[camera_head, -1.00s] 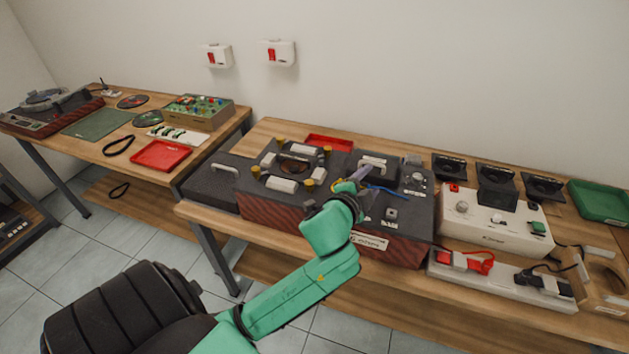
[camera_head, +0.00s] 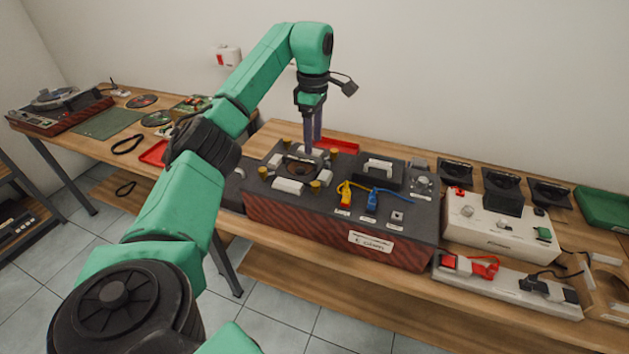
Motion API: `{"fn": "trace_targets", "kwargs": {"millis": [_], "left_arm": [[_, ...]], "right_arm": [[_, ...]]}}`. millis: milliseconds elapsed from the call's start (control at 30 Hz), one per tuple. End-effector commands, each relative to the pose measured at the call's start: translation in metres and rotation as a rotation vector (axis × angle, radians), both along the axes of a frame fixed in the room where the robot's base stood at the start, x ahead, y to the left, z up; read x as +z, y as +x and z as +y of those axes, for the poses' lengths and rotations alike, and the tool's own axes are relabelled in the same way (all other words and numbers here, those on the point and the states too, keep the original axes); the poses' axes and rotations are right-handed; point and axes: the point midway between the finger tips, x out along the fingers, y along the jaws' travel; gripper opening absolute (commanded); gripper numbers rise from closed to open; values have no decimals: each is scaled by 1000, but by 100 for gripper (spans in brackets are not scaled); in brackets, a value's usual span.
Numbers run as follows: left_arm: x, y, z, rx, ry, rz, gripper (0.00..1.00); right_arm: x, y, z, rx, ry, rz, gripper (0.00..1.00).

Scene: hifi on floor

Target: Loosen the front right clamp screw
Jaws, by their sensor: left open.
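The dark device (camera_head: 330,215) with a red-brown front stands on the bench. On its left top are a round ring (camera_head: 301,168), white blocks and several brass knob-like screws around it. The front right screw (camera_head: 315,187) stands at the ring's near right side and shows clear of the gripper. The back right screw (camera_head: 334,153) is also visible. My left gripper (camera_head: 311,140) points down, open, over the back of the ring area. Its fingertips are behind and above the front right screw, apart from it. I cannot see anything between its fingers. My right gripper is not in view.
A yellow plug (camera_head: 346,194) and a blue plug (camera_head: 372,200) with cables sit right of the ring. A dark block with a light handle (camera_head: 379,167) stands behind them. A white box (camera_head: 500,224) and a red tray (camera_head: 338,145) are nearby.

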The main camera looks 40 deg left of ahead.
Motion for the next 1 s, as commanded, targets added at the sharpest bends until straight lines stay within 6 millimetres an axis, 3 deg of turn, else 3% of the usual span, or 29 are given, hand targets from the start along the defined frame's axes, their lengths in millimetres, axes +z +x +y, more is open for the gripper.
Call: {"fn": "trace_targets", "kwargs": {"millis": [500,700,900,933,1000], "left_arm": [[-119,0,-3,-3,-4,1,62],[-141,1,-3,-4,-2,-3,62],[-143,1,-3,-4,-2,-5,62],[-143,1,-3,-4,-2,-5,58],[-142,1,-3,-4,-3,-4,31]], "right_arm": [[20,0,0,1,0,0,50],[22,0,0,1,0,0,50],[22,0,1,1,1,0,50],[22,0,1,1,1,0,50],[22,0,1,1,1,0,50]]}}
